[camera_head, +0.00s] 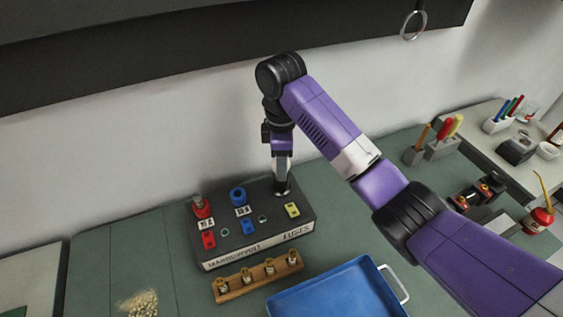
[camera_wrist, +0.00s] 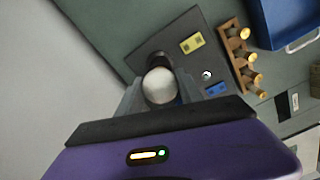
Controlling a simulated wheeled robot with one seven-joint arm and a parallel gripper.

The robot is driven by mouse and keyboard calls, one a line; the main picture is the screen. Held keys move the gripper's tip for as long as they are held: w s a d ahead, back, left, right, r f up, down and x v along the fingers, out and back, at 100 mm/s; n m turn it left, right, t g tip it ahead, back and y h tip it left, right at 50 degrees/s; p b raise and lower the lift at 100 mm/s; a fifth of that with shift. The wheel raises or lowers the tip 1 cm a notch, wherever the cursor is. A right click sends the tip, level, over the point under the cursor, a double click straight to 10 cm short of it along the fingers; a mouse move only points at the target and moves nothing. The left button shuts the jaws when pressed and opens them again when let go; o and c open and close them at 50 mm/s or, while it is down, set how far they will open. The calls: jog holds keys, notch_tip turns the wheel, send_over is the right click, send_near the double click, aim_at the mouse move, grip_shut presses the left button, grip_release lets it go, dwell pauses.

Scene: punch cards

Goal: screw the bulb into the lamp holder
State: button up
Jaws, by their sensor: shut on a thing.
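A round whitish bulb (camera_wrist: 159,86) sits between my gripper's two fingers in the wrist view. My gripper (camera_head: 281,182) is shut on it, pointing down over the far right corner of a dark panel box (camera_head: 262,232). A dark round lamp holder (camera_wrist: 159,59) shows just behind the bulb in the wrist view. The bulb hides most of it, so I cannot tell how deep the bulb sits in it. A red holder (camera_head: 202,212) with a greyish top and a blue holder (camera_head: 238,195) stand farther left on the box.
A wooden rack (camera_head: 233,291) with several brass-coloured pieces lies in front of the box. A blue tray (camera_head: 283,304) is at the front. Red, blue and yellow labelled pieces lie on the box. The wall is close behind. The left bench is mostly clear.

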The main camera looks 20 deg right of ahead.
jog(key=m, duration=0.4)
jog(key=shift+m, duration=0.3)
jog(key=m, duration=0.4)
jog(key=shift+f+m, duration=0.1)
jog(key=shift+m, duration=0.2)
jog(key=o, duration=1.3)
